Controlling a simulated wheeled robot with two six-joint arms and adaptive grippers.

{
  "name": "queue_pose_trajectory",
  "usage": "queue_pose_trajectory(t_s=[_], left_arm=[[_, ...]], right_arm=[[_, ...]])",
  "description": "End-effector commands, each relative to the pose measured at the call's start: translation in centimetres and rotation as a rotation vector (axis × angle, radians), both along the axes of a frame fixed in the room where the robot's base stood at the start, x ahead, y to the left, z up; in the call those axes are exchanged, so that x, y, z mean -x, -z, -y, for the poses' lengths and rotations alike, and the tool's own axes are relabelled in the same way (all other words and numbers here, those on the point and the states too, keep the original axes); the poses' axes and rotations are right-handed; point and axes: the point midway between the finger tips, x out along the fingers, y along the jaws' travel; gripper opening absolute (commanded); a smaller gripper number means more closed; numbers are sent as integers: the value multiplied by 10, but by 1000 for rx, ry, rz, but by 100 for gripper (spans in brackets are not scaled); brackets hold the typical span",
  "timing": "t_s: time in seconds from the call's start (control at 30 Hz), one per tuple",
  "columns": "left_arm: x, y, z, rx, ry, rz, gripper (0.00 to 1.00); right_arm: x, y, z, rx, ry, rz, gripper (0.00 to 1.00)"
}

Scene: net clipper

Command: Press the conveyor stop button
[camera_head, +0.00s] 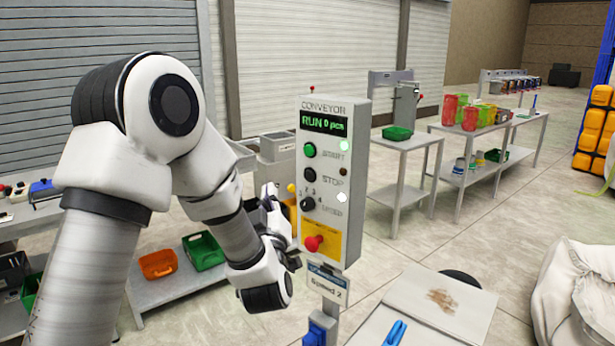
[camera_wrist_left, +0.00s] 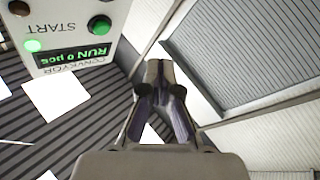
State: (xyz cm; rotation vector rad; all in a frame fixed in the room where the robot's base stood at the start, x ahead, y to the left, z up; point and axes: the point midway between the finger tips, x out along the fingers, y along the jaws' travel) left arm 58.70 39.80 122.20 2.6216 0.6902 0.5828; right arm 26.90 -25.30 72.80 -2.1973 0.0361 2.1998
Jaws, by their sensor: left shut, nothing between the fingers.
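The conveyor control box (camera_head: 350,200) stands upright in the head view, its display (camera_head: 324,123) reading RUN 0 pcs. The black stop button (camera_head: 309,175) sits beside the STOP label, below the green start button (camera_head: 309,150). A red mushroom button (camera_head: 313,243) is on a yellow plate lower down. My left gripper (camera_head: 268,190) is just left of the box in the picture, partly hidden by my wrist. In the left wrist view the gripper (camera_wrist_left: 158,70) is shut and empty; the panel appears upside down with the start button (camera_wrist_left: 100,25), while the stop button is out of frame.
A speed knob (camera_head: 307,203) is below the stop button. A green lamp (camera_head: 343,146) beside START is lit. An orange bin (camera_head: 158,264) and a green bin (camera_head: 203,250) are on a low shelf at left. Tables with bins stand behind at right.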

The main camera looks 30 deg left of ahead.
Motion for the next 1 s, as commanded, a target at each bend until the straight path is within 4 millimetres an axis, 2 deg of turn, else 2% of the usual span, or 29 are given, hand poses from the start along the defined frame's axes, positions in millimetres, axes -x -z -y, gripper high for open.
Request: queue_pose_trajectory(t_s=[0.17, 0.43, 0.6, 0.77, 1.0], left_arm=[[-18, -2, 3, -4, 1, 0, 0], [-57, -2, 10, -2, 1, 1, 0], [-76, 0, 13, -2, 0, 1, 0], [-84, 1, 14, 0, 1, -1, 0], [-84, 0, 14, 0, 0, -1, 0]], right_arm=[[0, -6, 0, 0, 0, 0, 40], [0, -17, 0, 0, 0, 0, 40], [0, -13, 0, 0, 0, 0, 40], [0, -13, 0, 0, 0, 0, 40], [0, -13, 0, 0, 0, 0, 40]])
